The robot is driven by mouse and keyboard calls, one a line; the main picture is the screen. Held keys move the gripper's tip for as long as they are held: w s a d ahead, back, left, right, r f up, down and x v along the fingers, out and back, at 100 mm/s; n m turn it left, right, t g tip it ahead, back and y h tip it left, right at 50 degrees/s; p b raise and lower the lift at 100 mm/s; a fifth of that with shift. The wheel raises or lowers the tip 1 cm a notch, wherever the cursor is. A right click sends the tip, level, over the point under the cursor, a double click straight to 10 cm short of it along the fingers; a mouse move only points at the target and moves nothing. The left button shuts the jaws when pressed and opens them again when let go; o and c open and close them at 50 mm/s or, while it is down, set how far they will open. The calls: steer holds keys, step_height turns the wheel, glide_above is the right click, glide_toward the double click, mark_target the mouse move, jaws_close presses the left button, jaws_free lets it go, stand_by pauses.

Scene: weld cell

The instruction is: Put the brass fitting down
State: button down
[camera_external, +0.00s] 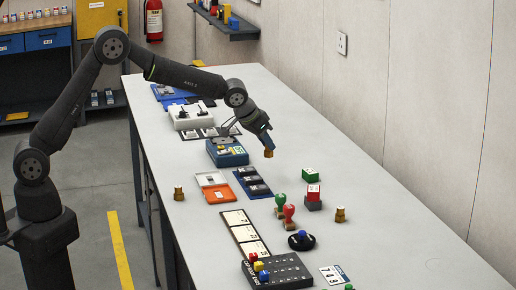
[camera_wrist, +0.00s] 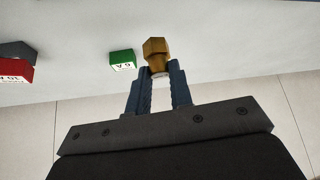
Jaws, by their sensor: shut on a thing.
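The brass fitting (camera_wrist: 156,54) is held between the two fingertips of my gripper (camera_wrist: 160,72) in the wrist view. My gripper is shut on it. In the external view the held brass fitting (camera_external: 268,153) hangs at the tip of my gripper (camera_external: 266,144), above the far middle part of the white table (camera_external: 330,165). It looks clear of the tabletop, though the exact height is hard to tell. Two more brass fittings stand upright on the table, one near the left edge (camera_external: 179,193) and one at the right (camera_external: 340,215).
A green block (camera_external: 310,174) and a red-topped block (camera_external: 313,192) stand right of my gripper. Two stamps (camera_external: 289,212) stand nearer the camera. Bare tabletop lies behind and right of the fitting.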

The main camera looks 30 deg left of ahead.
steer(key=w+f, duration=0.1)
steer(key=w+a, duration=0.1)
steer(key=w+f, duration=0.1)
steer(key=w, duration=0.1)
steer(key=shift+w+a+f, duration=0.1)
steer(key=shift+a+f, duration=0.2)
steer(key=shift+f, duration=2)
steer(key=shift+f, duration=0.15)
steer(key=c, duration=1.3)
jaws_free()
steer(key=shift+r, duration=0.45)
steer(key=v, duration=1.1)
steer(key=shift+s+a+r, duration=0.1)
steer(key=shift+s+r, duration=0.05)
steer(key=shift+s, duration=0.1)
